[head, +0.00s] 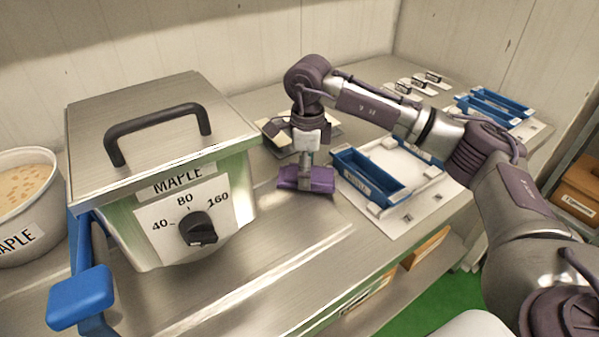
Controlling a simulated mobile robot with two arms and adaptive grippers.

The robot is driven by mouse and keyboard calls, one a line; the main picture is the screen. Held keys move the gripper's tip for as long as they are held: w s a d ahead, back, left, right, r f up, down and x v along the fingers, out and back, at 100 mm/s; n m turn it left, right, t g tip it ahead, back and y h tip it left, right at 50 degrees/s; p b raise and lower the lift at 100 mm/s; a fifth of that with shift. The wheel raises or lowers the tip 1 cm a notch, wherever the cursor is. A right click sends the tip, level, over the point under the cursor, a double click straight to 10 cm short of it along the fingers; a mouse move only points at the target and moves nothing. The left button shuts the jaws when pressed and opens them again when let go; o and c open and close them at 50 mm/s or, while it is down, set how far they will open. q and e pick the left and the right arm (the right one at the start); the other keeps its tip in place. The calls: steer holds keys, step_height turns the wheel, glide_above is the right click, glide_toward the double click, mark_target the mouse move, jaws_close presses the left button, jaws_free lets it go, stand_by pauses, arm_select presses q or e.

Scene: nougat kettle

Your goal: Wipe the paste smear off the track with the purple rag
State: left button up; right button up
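The purple rag (322,180) lies on the steel counter to the right of the kettle, bunched under my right gripper (304,178). My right gripper points down with its fingers closed around the middle of the rag. The track (270,289) shows as pale raised lines running along the counter in front of the kettle. I cannot make out a paste smear on it; any paste under the rag or gripper is hidden. My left gripper is not in view.
The steel MAPLE kettle (150,215) with lid handle and dial fills the left. A blue handle (82,297) juts out at its front. A white tub (25,215) stands far left. A blue tray (368,178) sits on a white board right of the rag.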

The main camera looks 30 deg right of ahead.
steer(key=shift+w+d+f, duration=0.1)
steer(key=shift+d, duration=0.15)
steer(key=shift+w+d+r+p, duration=0.1)
steer(key=shift+d+r+p, duration=0.05)
steer(key=shift+r+p, duration=1.85)
steer(key=shift+r, duration=0.95)
steer(key=shift+r+p, duration=1.1)
steer(key=shift+r, duration=0.45)
steer(key=shift+f, duration=0.1)
